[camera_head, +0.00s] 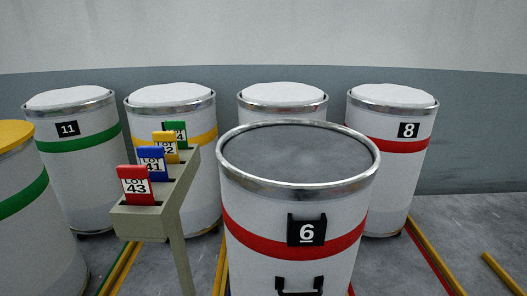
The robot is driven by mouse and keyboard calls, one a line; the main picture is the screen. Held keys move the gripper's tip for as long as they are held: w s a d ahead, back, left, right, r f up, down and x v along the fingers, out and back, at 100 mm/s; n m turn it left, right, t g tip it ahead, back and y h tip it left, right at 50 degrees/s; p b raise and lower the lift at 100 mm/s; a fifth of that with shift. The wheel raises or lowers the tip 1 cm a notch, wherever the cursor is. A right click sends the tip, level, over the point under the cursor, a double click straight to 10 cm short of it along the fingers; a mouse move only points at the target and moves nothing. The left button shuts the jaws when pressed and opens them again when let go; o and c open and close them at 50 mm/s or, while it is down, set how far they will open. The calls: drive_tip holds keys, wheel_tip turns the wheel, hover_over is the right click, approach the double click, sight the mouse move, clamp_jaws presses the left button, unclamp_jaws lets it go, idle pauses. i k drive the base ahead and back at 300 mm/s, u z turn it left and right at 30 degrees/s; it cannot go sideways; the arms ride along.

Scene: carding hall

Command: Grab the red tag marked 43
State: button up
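The red tag marked LOT 43 (135,186) stands upright in the nearest slot of a beige rack (150,222) on a post, left of the middle. Behind it in the same rack stand a blue tag marked LOT 41 (153,161), a yellow tag (166,147) whose number ends in 2, and a green tag (176,132) whose number ends in 4. The tags partly cover one another; the red one is unobstructed. My gripper is not in view.
A large drum marked 6 (293,215) with a red band stands close, right of the rack. Drums marked 11 (75,148) and 8 (397,147) and others stand behind. A yellow-lidded drum (14,200) is at the left edge. Floor at the right (468,228) is mostly clear.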

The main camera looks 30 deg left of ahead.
sight(136, 183)
drive_tip(key=z, duration=0.55)
drive_tip(key=i, duration=1.2)
drive_tip(key=u, duration=3.65)
